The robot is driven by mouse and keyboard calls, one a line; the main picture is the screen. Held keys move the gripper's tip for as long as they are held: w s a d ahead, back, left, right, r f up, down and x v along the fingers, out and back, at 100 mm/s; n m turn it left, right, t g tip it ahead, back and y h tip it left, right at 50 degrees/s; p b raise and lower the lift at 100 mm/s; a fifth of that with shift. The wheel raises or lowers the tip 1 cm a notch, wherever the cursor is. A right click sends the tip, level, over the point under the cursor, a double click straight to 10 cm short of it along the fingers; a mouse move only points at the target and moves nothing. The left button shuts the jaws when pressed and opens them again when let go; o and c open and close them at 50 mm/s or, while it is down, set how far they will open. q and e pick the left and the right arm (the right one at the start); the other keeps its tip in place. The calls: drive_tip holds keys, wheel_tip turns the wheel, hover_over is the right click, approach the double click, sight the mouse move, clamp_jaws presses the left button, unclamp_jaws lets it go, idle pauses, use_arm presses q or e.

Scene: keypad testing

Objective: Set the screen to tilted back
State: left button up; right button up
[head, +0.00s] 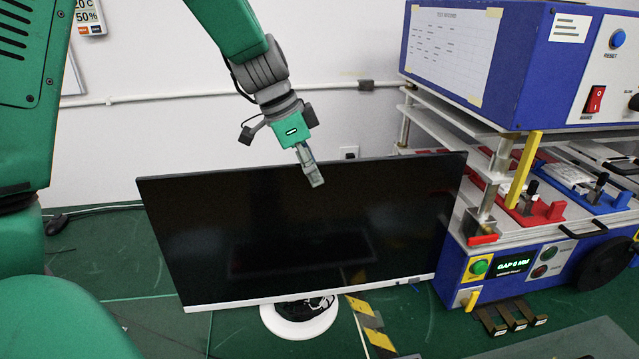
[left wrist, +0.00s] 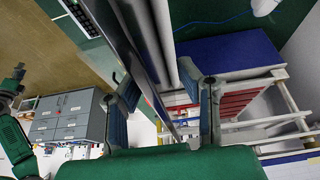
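The screen (head: 300,235) is a wide black panel with a pale bottom strip, standing on a round white base (head: 299,318). It looks close to upright; its exact tilt is hard to read. My left gripper (head: 312,178) reaches down from above to the middle of its top edge, with one finger showing in front of the panel. In the left wrist view, the two fingers of my left gripper (left wrist: 163,100) are spread apart, and the thin edge of the screen (left wrist: 128,42) runs between them. Contact with the panel cannot be told. My right gripper is not in view.
A blue and white test machine (head: 520,262) with levers and a control box (head: 530,60) stands close at the screen's right. A yellow-black striped strip (head: 372,325) lies in front. A white wall is behind. The green table (head: 110,250) is mostly clear at left.

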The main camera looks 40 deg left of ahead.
use_arm(q)
drive_tip(key=x, duration=0.3)
drive_tip(key=shift+s+d, duration=0.1)
drive_tip(key=shift+d, duration=0.2)
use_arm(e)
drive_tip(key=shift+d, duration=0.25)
